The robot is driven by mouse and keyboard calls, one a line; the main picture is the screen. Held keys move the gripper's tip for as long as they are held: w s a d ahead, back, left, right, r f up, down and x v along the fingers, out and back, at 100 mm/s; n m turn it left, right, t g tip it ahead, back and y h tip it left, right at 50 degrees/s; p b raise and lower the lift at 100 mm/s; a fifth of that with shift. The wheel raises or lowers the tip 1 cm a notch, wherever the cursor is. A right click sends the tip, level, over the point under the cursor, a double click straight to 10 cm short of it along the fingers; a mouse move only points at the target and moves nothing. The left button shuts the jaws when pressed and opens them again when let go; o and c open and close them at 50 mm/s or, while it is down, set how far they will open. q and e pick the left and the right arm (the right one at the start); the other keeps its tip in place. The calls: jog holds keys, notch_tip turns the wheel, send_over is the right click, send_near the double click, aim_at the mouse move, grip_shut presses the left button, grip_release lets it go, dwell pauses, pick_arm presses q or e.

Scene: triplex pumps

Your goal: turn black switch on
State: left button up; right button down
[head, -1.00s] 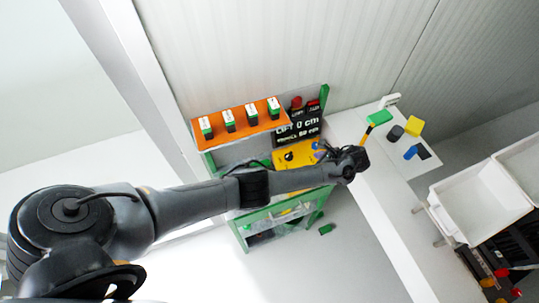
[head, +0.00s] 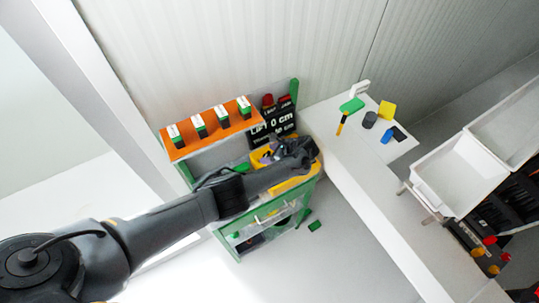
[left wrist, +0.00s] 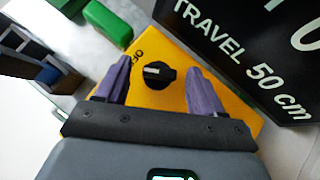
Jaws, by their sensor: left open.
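The black switch (left wrist: 154,75) is a round knob with a pale mark, on a yellow panel (left wrist: 180,52) in the left wrist view. My left gripper (left wrist: 156,72) is open, with its two purple-grey fingers on either side of the knob in that view. Whether the fingers touch the knob or hover above it I cannot tell. In the head view my left gripper (head: 283,150) is over the yellow box on the green-framed rack (head: 285,212), and it hides the knob there. My right gripper is not in view.
A black sign (left wrist: 262,50) stands beside the panel, with a green part (left wrist: 108,24) on the other side. An orange shelf (head: 207,133) with several switches is left of the sign. A white table (head: 345,155) with small coloured items and white bins (head: 458,175) are to the right.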

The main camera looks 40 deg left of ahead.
pick_arm(q)
jog(key=shift+a+f, duration=0.15)
jog(key=shift+a, duration=0.05)
jog(key=shift+c, duration=0.5)
jog(key=c, duration=1)
jog(key=shift+o, duration=0.2)
jog(key=shift+w+f+n+b, duration=0.15)
jog(key=shift+n+b, duration=0.15)
jog(key=shift+b, duration=0.45)
jog(key=n+g+b, duration=0.2)
jog(key=b, duration=0.2)
jog(key=n+g+h+b, duration=0.1)
jog(key=n+b, duration=0.1)
jog(key=b, duration=0.3)
jog(key=shift+w+a+f+n+g+h, duration=0.1)
jog(key=shift+n+g+h, duration=0.2)
jog(key=shift+n+g, duration=0.1)
jog(key=shift+r+n+b, duration=0.25)
jog(key=shift+n+b, duration=0.15)
jog(key=shift+b, duration=0.2)
jog(key=shift+g, duration=0.3)
jog(key=o, duration=1.1)
jog(key=shift+c, duration=0.2)
